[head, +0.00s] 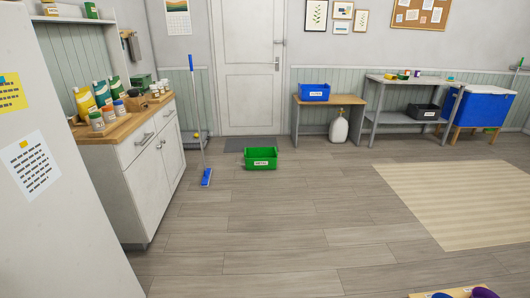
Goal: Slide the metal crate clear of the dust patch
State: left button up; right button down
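I see no metal crate and no patch that I can clearly tell is dust. A green plastic bin (261,158) with a white label sits on the wooden floor in front of the door. A flat dark grey patch (237,145), which looks like a doormat, lies on the floor just behind it. A broom (206,178) with a blue head and blue-topped pole stands upright to the left of the bin. Neither of my grippers shows in the head view.
A white cabinet (150,190) with jars on top stands at left. A low wooden table (345,99) holds a blue bin (314,92); a grey bench (400,83) and blue tub (478,108) stand right. A beige rug (460,200) lies right. The middle floor is clear.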

aim_at(261, 157)
jog(key=i, duration=5.6)
